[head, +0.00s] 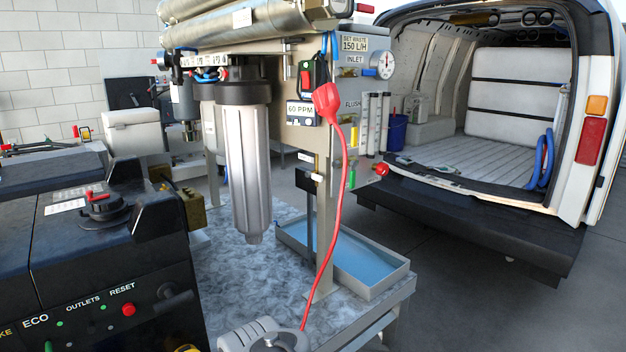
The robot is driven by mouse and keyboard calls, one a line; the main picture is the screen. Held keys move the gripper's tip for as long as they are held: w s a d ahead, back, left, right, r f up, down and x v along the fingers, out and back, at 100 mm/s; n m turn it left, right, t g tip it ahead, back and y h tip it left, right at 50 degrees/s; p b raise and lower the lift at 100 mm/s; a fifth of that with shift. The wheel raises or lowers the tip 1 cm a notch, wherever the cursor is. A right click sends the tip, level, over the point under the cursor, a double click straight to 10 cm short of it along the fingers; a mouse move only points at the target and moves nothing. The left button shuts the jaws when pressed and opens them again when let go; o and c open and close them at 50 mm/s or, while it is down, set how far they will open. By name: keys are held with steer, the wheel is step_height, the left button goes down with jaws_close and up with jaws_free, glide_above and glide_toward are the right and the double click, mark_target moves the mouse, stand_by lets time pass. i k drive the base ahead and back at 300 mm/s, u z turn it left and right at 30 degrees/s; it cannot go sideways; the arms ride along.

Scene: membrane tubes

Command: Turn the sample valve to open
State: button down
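The membrane unit's grey panel (290,100) stands in the middle of the head view. The sample valve cannot be singled out, as no readable label names it. Small fittings on the panel's right edge include a green one (351,179) and a red knob (380,169) sticking out to the right. Their open or shut positions are too small to tell. A shallow tray (385,284) holding blue water sits below them on the bench.
A red cable (337,220) hangs from a red plug (327,101) in front of the panel. A grey filter housing (246,165) hangs left of it. A black generator (100,260) fills the lower left. An open van (480,195) stands behind right.

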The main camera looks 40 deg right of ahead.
mark_target(314, 176)
steer(key=k, duration=0.5)
steer(key=z, duration=1.25)
steer(key=i, duration=0.95)
steer(key=u, duration=1.2)
